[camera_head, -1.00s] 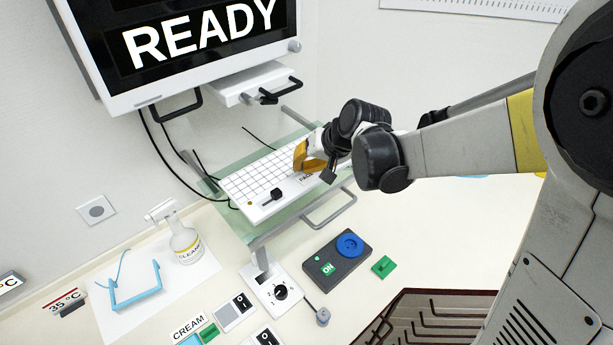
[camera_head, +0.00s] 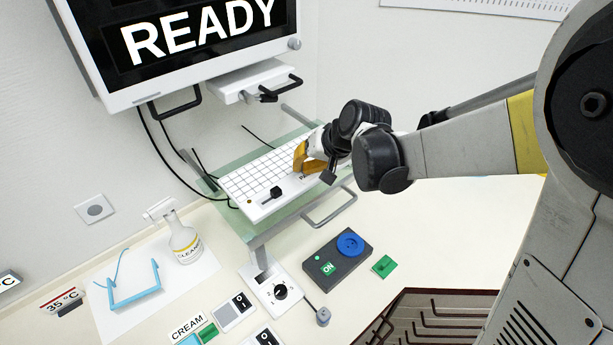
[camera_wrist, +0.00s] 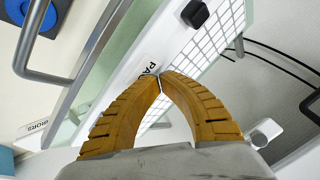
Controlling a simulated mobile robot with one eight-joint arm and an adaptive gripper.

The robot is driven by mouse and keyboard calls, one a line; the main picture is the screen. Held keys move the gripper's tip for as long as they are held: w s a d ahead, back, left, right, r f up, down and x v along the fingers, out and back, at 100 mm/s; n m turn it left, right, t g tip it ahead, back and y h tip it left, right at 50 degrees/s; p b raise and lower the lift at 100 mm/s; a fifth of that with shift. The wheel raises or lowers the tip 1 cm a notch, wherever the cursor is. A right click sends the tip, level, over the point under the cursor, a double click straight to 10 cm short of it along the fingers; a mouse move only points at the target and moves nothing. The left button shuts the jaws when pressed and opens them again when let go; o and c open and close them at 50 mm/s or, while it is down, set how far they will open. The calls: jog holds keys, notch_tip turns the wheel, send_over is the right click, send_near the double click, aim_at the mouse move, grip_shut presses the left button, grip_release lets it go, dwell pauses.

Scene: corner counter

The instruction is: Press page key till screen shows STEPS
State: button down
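The screen (camera_head: 190,42) at the upper left shows READY in white letters on black. Below it a white keyboard (camera_head: 262,178) with a grid of keys lies on a greenish glass shelf. My gripper (camera_head: 303,168) is over the right part of the keyboard, its orange fingers pointing down. In the wrist view the fingertips (camera_wrist: 160,76) meet with nothing visible between them. They are right beside a label (camera_wrist: 148,72) starting with PA, on the keyboard's white edge. The fingers hide the page key and the rest of the label. I cannot tell whether the tips touch the keyboard.
A metal rail (camera_head: 330,208) runs along the shelf's front. On the counter are a grey box with a blue knob (camera_head: 350,244), a dial box (camera_head: 277,292), a spray bottle (camera_head: 184,240) and a light-blue holder (camera_head: 134,296).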

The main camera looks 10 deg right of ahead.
aim_at(303, 174)
jog(key=shift+f+b, duration=0.45)
dwell(0.6)
jog(key=shift+r, duration=0.1)
jog(key=shift+r+p, duration=0.6)
jog(key=shift+r, duration=0.2)
jog(key=shift+r, duration=0.1)
notch_tip(303, 174, up, 5)
jog(key=p, duration=0.3)
jog(key=shift+p, duration=0.35)
dwell(0.5)
